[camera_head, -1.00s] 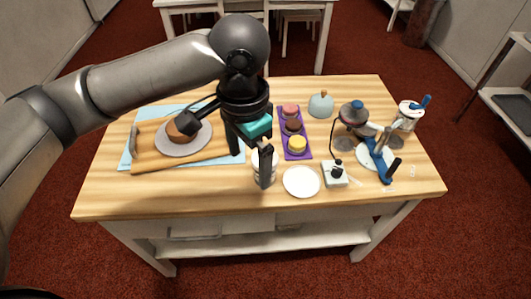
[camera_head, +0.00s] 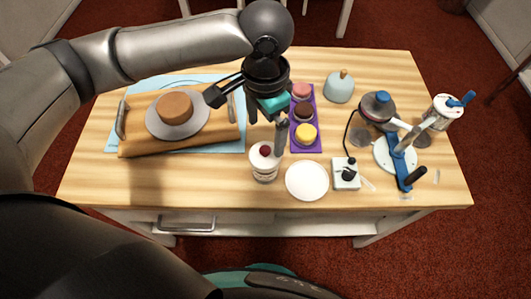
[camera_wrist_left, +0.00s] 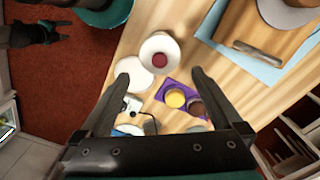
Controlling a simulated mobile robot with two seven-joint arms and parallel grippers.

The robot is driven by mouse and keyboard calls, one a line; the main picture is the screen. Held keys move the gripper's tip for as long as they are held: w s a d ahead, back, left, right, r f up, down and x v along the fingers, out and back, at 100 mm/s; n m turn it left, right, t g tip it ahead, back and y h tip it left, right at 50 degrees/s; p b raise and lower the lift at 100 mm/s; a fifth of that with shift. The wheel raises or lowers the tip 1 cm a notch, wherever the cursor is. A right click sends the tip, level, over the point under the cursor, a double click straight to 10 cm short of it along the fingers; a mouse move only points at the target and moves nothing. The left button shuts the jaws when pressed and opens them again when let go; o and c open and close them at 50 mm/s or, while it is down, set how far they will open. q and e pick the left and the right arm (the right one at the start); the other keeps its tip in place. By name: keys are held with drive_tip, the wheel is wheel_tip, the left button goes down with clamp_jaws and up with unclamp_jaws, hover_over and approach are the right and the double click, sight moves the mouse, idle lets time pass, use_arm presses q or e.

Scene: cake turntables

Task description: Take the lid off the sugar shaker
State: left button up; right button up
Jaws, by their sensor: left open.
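The sugar shaker (camera_head: 264,172) stands upright near the table's front edge, left of a white plate. Its lid (camera_head: 261,159) is pale with a dark red knob and sits on top. In the left wrist view the lid (camera_wrist_left: 150,46) shows from above, beyond and between the fingertips. My left gripper (camera_head: 267,135) is open and empty. It hangs above and just behind the shaker in the head view, apart from the lid; it also shows in the left wrist view (camera_wrist_left: 164,75). A black part at the wrist view's upper left looks like my right gripper (camera_wrist_left: 45,33); its fingers are unclear.
The white plate (camera_head: 306,181) lies close to the shaker's right. A purple tray (camera_head: 307,143) with small cakes is behind. A wooden board (camera_head: 140,147) with a cake is left. A corded switch box (camera_head: 345,174) and turntable stand (camera_head: 403,170) are right. The front-left tabletop is bare.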

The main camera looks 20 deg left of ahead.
sight(264, 149)
use_arm(q)
wheel_tip(264, 149, down, 8)
drive_tip(key=shift+s+a+f+b, duration=0.1)
drive_tip(key=shift+s+a+b, duration=0.05)
drive_tip(key=shift+b, duration=0.9)
drive_tip(key=c, duration=1)
